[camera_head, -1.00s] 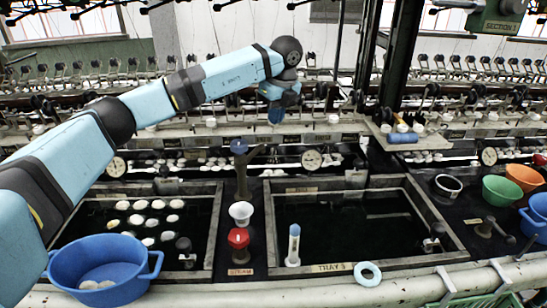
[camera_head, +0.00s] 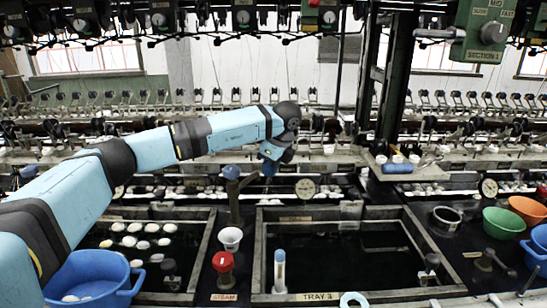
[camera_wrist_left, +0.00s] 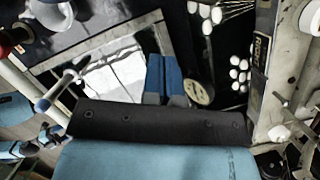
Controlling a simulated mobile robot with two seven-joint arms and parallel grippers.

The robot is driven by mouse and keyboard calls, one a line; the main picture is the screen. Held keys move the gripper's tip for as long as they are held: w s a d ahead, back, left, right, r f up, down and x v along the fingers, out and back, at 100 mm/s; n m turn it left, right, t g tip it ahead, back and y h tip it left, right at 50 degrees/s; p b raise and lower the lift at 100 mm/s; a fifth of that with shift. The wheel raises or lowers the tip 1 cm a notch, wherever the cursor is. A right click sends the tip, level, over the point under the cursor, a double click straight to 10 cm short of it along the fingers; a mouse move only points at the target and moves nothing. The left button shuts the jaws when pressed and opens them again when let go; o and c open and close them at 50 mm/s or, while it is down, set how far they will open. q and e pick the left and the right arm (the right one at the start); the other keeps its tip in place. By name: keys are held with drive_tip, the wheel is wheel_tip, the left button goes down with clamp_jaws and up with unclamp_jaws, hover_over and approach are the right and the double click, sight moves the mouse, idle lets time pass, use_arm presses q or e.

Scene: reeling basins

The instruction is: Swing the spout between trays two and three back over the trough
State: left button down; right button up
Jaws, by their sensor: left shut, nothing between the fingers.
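The spout (camera_head: 234,196) is a dark brown post with a blue knob on top, standing between the left tray (camera_head: 205,241) and tray three (camera_head: 258,262). Its short arm points right and slightly up in the head view. My left gripper (camera_head: 269,171) is just right of the spout's arm, its fingers pointing down, shut and empty. The head view does not settle whether it touches the spout. In the left wrist view the blue fingers (camera_wrist_left: 166,78) lie together above a tray's bright, reflecting surface. I cannot clearly identify the spout there. My right gripper is out of view.
A white cup (camera_head: 230,238) and a red steam knob (camera_head: 223,262) stand between the trays. A thermometer (camera_head: 280,270) stands in tray three's front left. A round dial (camera_head: 305,188) sits behind it. A blue basin (camera_head: 92,280) is at front left. Coloured bowls (camera_head: 503,222) are at right.

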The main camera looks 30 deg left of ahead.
sight(256, 173)
use_arm(q)
drive_tip(key=a+f, duration=0.2)
drive_tip(key=a, duration=0.1)
drive_tip(key=a+f, duration=0.1)
drive_tip(key=shift+a, duration=0.3)
drive_tip(key=shift+a+f, duration=0.1)
drive_tip(key=shift+a, duration=0.05)
